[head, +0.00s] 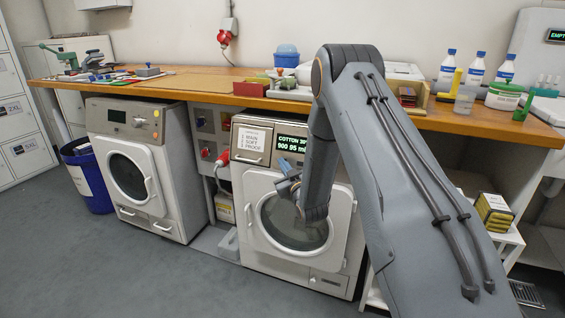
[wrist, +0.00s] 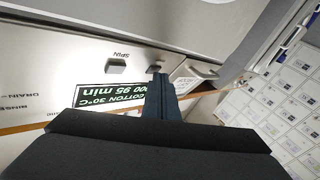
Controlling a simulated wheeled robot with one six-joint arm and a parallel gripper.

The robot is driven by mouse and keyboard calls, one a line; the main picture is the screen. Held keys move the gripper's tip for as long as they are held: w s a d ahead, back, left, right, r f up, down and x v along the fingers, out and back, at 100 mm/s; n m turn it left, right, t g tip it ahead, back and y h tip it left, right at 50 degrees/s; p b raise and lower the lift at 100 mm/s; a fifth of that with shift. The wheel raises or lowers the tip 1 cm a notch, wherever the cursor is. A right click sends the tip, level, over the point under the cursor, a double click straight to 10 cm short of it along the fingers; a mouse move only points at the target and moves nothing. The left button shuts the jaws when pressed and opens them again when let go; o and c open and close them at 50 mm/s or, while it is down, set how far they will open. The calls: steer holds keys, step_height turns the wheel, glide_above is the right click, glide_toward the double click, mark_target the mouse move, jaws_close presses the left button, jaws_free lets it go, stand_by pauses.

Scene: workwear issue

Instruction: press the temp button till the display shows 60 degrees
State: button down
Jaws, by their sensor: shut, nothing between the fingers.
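The right washing machine (head: 290,262) has a dark display (head: 291,144) with green text. It reads COTTON 30° on top and 900 95 min below; in the wrist view the display (wrist: 108,94) is upside down and partly covered by my gripper. A grey button marked SPIN (wrist: 116,66) is beside the display. A smaller dark button (wrist: 154,69) shows right at my fingertips, its label not visible; I cannot tell whether it is the temp button. My gripper (wrist: 159,80) is shut and empty, close to the panel. I cannot tell whether it touches.
A white drawer front with a printed label (head: 252,139) is left of the display. The wooden worktop (head: 200,88) overhangs the panel and holds bottles and boxes. A second washer (head: 137,165) stands at the left. Grey floor is open in front.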

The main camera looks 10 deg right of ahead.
stand_by(0.4)
steer(key=shift+s+a+r+p, duration=0.2)
steer(key=shift+s+a+p, duration=0.2)
steer(key=shift+s+p, duration=0.15)
steer(key=s+a+p, duration=0.1)
steer(key=s+a+r+p, duration=0.1)
steer(key=s, duration=0.2)
steer(key=shift+a+r+p, duration=0.25)
steer(key=shift+a+p, duration=0.15)
stand_by(3.3)
